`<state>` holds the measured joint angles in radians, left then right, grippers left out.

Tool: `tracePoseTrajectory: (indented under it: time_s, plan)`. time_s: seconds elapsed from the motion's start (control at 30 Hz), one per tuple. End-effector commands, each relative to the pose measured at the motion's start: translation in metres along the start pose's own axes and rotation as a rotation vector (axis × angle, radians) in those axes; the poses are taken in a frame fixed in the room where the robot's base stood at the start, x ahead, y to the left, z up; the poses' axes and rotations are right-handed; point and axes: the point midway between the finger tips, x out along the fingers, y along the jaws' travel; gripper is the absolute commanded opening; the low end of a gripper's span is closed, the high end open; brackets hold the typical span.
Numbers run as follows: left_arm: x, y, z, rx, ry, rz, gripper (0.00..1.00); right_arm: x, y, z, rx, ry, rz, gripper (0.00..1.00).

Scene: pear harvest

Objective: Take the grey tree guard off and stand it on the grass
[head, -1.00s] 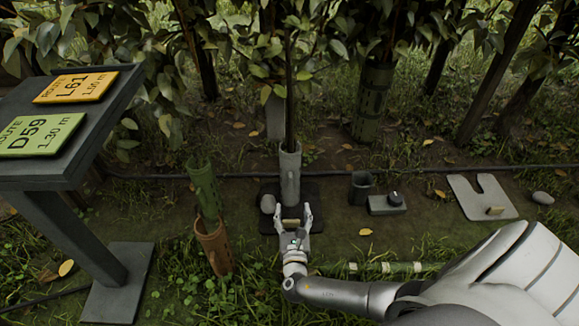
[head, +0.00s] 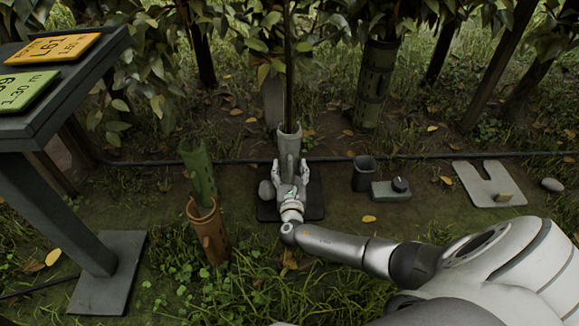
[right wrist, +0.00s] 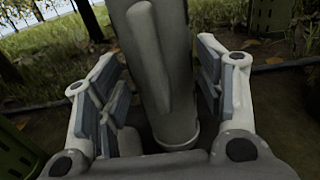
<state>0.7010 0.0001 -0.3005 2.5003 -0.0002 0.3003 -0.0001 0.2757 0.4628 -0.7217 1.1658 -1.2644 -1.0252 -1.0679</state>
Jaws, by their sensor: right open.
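The grey tree guard (head: 289,143) stands upright around the thin dark trunk (head: 288,85), on a dark square mat (head: 316,207). My right gripper (head: 291,170) is open, with its fingers on either side of the guard's lower part. In the right wrist view the guard (right wrist: 163,75) rises between the two padded fingers, with a raised rib on its near side. A gap shows on the right; contact on the left cannot be told. My left gripper is not in view.
Brown and green guards (head: 208,228) stand left of the mat. A grey stone (head: 266,190) lies beside my gripper. A dark cup (head: 363,174), a knobbed box (head: 391,189) and a notched grey plate (head: 482,184) lie right. A dark hose crosses behind. A sign stand (head: 107,270) is at left.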

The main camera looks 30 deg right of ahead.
Motion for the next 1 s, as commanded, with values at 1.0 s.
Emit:
tracePoseTrajectory:
  time_s: [1.0]
  plan:
    - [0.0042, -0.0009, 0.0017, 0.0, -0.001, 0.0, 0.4, 0.0045, 0.0001, 0.0075, 0.0, -0.001, 0.0, 0.26]
